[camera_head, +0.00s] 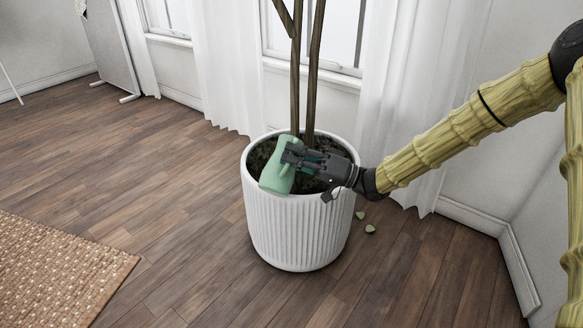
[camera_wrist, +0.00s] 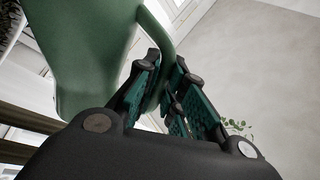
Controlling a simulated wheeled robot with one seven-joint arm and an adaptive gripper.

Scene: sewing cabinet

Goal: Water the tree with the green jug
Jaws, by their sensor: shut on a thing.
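The green jug (camera_head: 276,172) is tilted over the white ribbed pot (camera_head: 297,232), low near its left front rim. My gripper (camera_head: 292,157) is shut on the jug's handle, above the soil. In the wrist view the jug (camera_wrist: 85,50) fills the upper left, and its handle (camera_wrist: 157,32) passes between the fingers of my gripper (camera_wrist: 168,88). The tree (camera_head: 313,70) has thin brown trunks rising from dark soil (camera_head: 263,153); its crown is out of the head view. I cannot tell whether any water is flowing.
White curtains (camera_head: 229,65) and windows stand behind the pot, and a wall is close on the right. A few green leaves (camera_head: 370,229) lie on the floor. A woven rug (camera_head: 60,270) lies at lower left. The wood floor left of the pot is clear.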

